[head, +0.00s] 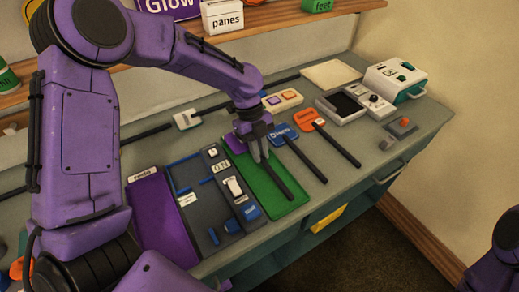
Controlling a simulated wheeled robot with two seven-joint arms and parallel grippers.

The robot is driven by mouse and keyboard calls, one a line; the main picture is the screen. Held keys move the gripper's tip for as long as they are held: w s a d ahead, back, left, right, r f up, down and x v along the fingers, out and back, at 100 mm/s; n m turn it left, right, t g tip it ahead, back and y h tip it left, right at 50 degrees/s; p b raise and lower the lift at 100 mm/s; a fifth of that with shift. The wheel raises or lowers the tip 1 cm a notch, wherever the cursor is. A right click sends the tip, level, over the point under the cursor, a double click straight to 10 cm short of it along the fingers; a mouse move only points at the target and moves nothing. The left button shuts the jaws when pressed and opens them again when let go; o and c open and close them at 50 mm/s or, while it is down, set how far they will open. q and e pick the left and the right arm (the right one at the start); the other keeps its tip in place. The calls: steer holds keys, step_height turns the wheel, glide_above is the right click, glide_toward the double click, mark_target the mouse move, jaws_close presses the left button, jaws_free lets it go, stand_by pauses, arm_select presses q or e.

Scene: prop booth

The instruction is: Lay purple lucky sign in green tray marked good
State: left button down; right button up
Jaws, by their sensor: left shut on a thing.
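The purple sign (234,144) is a small purple panel on a dark stick, and its lettering is hidden or too small to read. My left gripper (261,156) points down and is shut on the sign, near where the panel meets the stick. The stick reaches down and right across the green tray (264,194). The sign is over the tray; I cannot tell whether it touches the tray floor. No "good" mark can be read on the tray. My right gripper is out of view; only part of that arm shows at lower right.
Blue (283,133) and orange (306,118) signs on dark sticks lie just right of the tray. A purple tray (160,222) and a dark grey panel (229,191) with small items lie left. A white device (395,80) stands at the bench's far right.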

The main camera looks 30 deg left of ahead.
arm_select(q)
steer(key=shift+f, duration=0.1)
steer(key=shift+f+b, duration=0.35)
steer(key=shift+f, duration=0.45)
steer(key=shift+f, duration=0.6)
stand_by(0.5)
steer(key=shift+f, duration=0.35)
stand_by(0.9)
steer(key=shift+f, duration=0.1)
stand_by(0.6)
steer(key=c, duration=0.9)
jaws_free()
steer(key=shift+o, duration=0.2)
